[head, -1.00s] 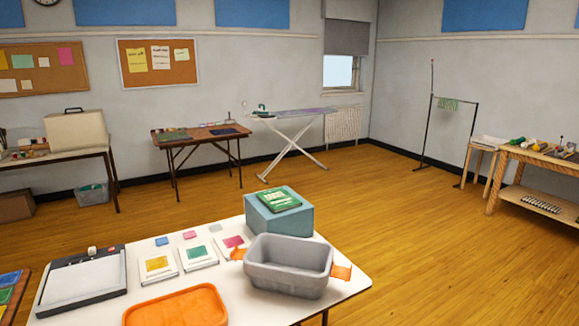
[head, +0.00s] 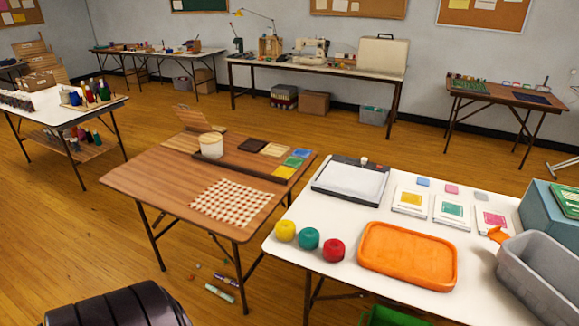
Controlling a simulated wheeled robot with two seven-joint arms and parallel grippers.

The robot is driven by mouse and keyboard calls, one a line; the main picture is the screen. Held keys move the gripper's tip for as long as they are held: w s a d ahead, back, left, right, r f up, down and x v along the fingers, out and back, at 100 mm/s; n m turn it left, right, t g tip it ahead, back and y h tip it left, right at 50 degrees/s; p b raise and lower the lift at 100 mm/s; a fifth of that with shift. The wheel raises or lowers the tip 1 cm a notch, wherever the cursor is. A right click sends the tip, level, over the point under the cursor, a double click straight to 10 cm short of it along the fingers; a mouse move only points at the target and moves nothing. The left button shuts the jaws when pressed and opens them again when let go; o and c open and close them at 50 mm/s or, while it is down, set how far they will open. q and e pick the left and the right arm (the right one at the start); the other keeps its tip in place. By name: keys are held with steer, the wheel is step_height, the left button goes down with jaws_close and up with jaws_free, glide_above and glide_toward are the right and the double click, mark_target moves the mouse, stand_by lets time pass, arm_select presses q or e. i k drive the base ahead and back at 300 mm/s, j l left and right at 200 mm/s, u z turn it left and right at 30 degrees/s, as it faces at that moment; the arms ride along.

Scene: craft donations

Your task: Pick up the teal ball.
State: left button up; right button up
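The teal ball (head: 308,238) sits on the white table (head: 345,220) near its front left corner. It is between a yellow ball (head: 285,230) on its left and a red ball (head: 333,249) on its right. Neither of my grippers shows in the head view. A dark ribbed part at the bottom left looks like part of my own arm; no fingers show on it.
An orange tray (head: 408,256) lies right of the red ball, and a grey bin (head: 545,270) stands farther right. A paper trimmer (head: 350,182) lies behind the balls. A wooden table (head: 150,185) stands to the left. Markers (head: 219,293) lie on the floor.

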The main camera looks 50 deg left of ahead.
mark_target(309, 237)
steer(key=u, duration=1.35)
steer(key=i+j+z, duration=0.25)
steer(key=i+j, duration=0.2)
steer(key=j, duration=0.25)
steer(key=i+j+z, duration=0.15)
steer(key=j, duration=0.2)
steer(key=i+j+z, duration=0.15)
steer(key=j, duration=0.25)
steer(key=i+j+z, duration=0.1)
steer(key=i+j, duration=0.15)
steer(key=j, duration=0.15)
